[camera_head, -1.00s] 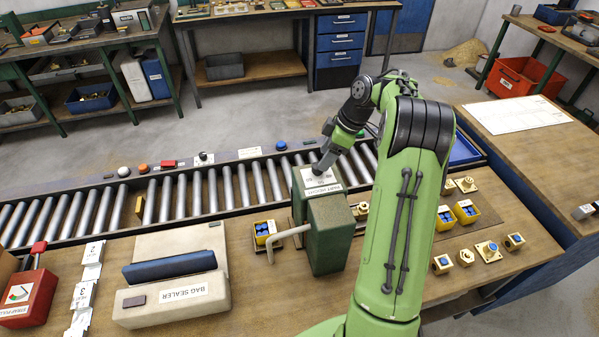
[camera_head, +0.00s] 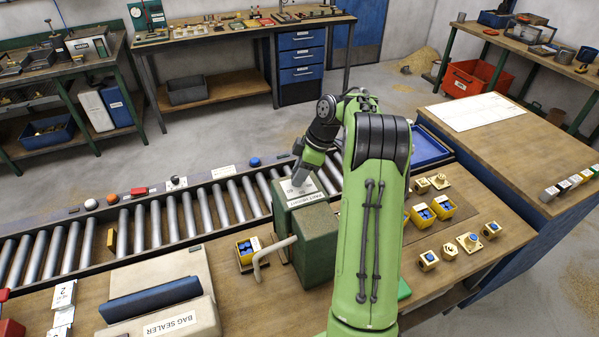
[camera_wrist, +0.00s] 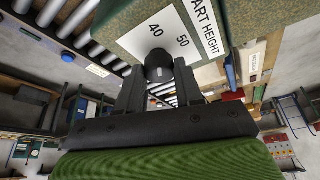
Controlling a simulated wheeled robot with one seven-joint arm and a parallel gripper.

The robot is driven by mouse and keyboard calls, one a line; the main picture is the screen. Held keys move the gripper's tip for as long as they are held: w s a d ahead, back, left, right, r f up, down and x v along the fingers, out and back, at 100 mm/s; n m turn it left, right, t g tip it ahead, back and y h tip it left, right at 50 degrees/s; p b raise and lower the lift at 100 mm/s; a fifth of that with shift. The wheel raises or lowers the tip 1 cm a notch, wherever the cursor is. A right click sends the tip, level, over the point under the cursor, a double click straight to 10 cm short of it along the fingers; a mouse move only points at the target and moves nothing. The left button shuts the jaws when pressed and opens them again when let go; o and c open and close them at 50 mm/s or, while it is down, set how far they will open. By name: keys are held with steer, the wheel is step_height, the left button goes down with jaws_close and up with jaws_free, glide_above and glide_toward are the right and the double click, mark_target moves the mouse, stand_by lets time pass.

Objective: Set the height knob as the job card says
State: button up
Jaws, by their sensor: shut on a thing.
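The plate is on top of a green machine (camera_head: 318,240) on the bench. My gripper (camera_wrist: 159,82) is shut on the knob, one dark finger on each side of it. In the head view my gripper (camera_head: 297,182) comes down on the plate and hides the knob. I cannot tell the knob's pointer setting. I cannot make out which paper is the job card.
A roller conveyor (camera_head: 135,232) runs behind the machine. A bag sealer (camera_head: 160,300) stands left. A yellow bin with blue parts (camera_head: 246,250) sits beside the machine's grey crank (camera_head: 268,252). Small blocks and yellow bins (camera_head: 443,207) lie right. A white sheet (camera_head: 475,112) lies on the right bench.

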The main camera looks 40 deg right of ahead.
steer(key=m+b, duration=0.2)
steer(key=m+t+h+b, duration=0.1)
steer(key=m, duration=0.2)
steer(key=shift+s+a+f+m+t+h+b, duration=0.1)
steer(key=shift+a+f+m+t+h+b, duration=0.1)
steer(key=shift+m+t+h+b, duration=0.15)
steer(key=m+h+b, duration=0.1)
steer(key=m, duration=0.2)
steer(key=m+h+b, duration=0.1)
steer(key=m, duration=0.2)
steer(key=shift+a+r+h, duration=0.15)
steer(key=shift+h, duration=0.1)
steer(key=m+h, duration=0.1)
steer(key=m, duration=0.2)
steer(key=m+g+h, duration=0.1)
steer(key=m, duration=0.2)
steer(key=shift+a+m, duration=0.15)
steer(key=shift+m, duration=0.1)
steer(key=m, duration=0.2)
steer(key=m+g+h+p, duration=0.1)
steer(key=m, duration=0.2)
steer(key=shift+w+m+g, duration=0.2)
steer(key=shift+m+g, duration=0.05)
steer(key=shift+m, duration=0.05)
steer(key=o, duration=1)
